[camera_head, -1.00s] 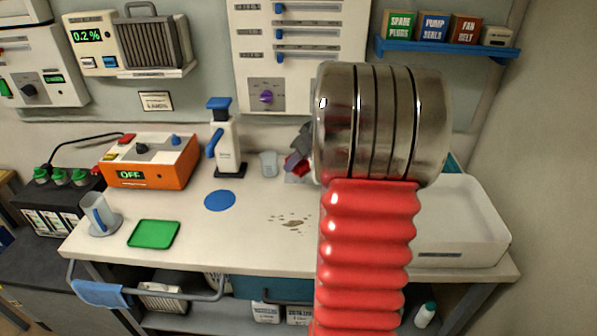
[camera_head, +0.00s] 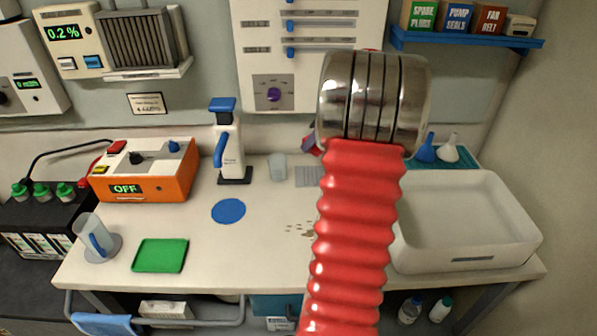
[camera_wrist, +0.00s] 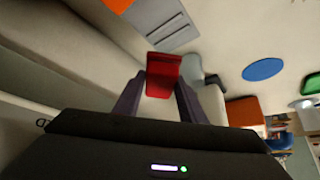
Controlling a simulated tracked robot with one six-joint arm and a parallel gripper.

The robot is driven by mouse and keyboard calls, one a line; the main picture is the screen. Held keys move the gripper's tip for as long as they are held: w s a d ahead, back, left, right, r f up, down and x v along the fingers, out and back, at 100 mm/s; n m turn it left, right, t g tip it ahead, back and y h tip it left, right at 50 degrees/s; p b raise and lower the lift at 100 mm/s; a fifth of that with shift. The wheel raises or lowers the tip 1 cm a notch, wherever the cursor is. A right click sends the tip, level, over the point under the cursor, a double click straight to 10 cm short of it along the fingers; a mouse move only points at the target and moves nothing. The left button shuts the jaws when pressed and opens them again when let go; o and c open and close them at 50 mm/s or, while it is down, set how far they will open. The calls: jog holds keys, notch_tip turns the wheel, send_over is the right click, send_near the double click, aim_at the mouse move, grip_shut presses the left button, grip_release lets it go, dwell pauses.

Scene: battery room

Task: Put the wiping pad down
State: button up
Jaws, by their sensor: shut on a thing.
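My gripper (camera_wrist: 160,84) is shut on the red wiping pad (camera_wrist: 164,68), which sits between its two dark fingers in the wrist view. In the head view, my red ribbed arm and its metal joint hide most of the gripper. Only a small red and purple bit, likely the pad's edge, shows left of the joint. A flat grey ridged plate (camera_head: 308,177) lies on the bench just below that bit, and also shows beyond the pad in the wrist view (camera_wrist: 160,22). I cannot tell the pad's height above the bench. Brown spots (camera_head: 298,229) mark the bench.
A white tray (camera_head: 470,262) stands at the right. A clear small beaker (camera_head: 277,167) and a blue-topped pump bottle (camera_head: 228,150) stand left of the plate. A blue disc (camera_head: 229,211), green mat (camera_head: 160,256) and orange box (camera_head: 150,185) lie farther left.

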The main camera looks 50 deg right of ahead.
jog(key=shift+w+a, duration=0.1)
jog(key=shift+w, duration=0.2)
jog(key=shift+w+a+f, duration=0.1)
jog(key=shift+f, duration=3.05)
jog(key=shift+f, duration=1.85)
jog(key=shift+f, duration=0.25)
jog(key=o, duration=1)
jog(key=shift+o, duration=0.2)
jog(key=shift+r, duration=0.15)
